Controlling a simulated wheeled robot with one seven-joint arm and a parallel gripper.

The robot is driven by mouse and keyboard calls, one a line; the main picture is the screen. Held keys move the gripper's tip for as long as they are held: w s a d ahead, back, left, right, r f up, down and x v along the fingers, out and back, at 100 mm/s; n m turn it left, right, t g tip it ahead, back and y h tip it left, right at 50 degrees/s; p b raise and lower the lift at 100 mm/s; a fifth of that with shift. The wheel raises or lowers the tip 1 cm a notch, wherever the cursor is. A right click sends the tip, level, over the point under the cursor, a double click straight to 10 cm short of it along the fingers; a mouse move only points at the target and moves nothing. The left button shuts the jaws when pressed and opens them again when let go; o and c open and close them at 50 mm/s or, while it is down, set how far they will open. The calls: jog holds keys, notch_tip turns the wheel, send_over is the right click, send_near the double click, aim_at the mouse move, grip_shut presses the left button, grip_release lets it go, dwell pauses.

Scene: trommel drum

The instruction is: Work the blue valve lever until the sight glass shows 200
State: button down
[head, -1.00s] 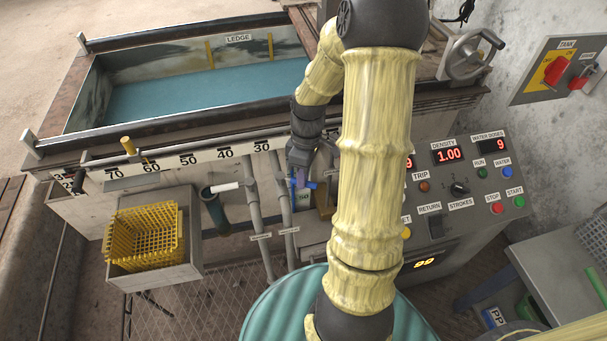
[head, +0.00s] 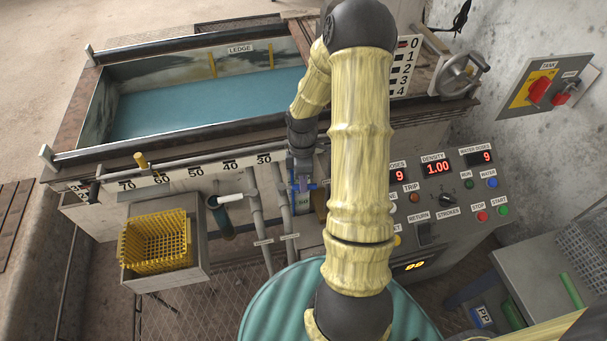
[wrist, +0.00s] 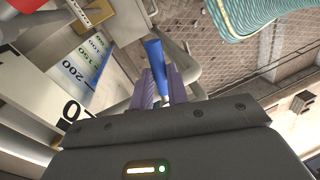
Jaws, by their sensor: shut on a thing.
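In the wrist view my gripper (wrist: 161,90) has its purple fingers on either side of the blue valve lever (wrist: 155,60), shut on it. The lever sticks out beyond the fingertips. In the head view my gripper (head: 302,184) is small, at the valve below the trough's front edge, and my arm covers much around it. The sight glass scale (wrist: 78,62) stands left in the wrist view, with a tilted 200 mark, smaller marks beyond it and blue along part of it. I cannot read the level exactly.
A water trough (head: 190,105) lies behind. A yellow basket (head: 157,240) sits in a tray at left. The control panel (head: 455,195) at right reads density 1.00 and water doses 9. A teal ribbed drum (head: 275,310) stands in front, close under my arm.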

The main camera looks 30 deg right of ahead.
jog(key=shift+w+d+n+p, duration=0.2)
jog(key=shift+w+n+p, duration=0.45)
jog(key=shift+n+p, duration=0.65)
jog(key=c, duration=1.4)
grip_release()
jog(key=shift+o, duration=0.2)
jog(key=w+r+p, duration=0.3)
jog(key=r+p, duration=0.2)
jog(key=r, duration=1.2)
jog(key=shift+w+d, duration=0.15)
jog(key=shift+d, duration=0.3)
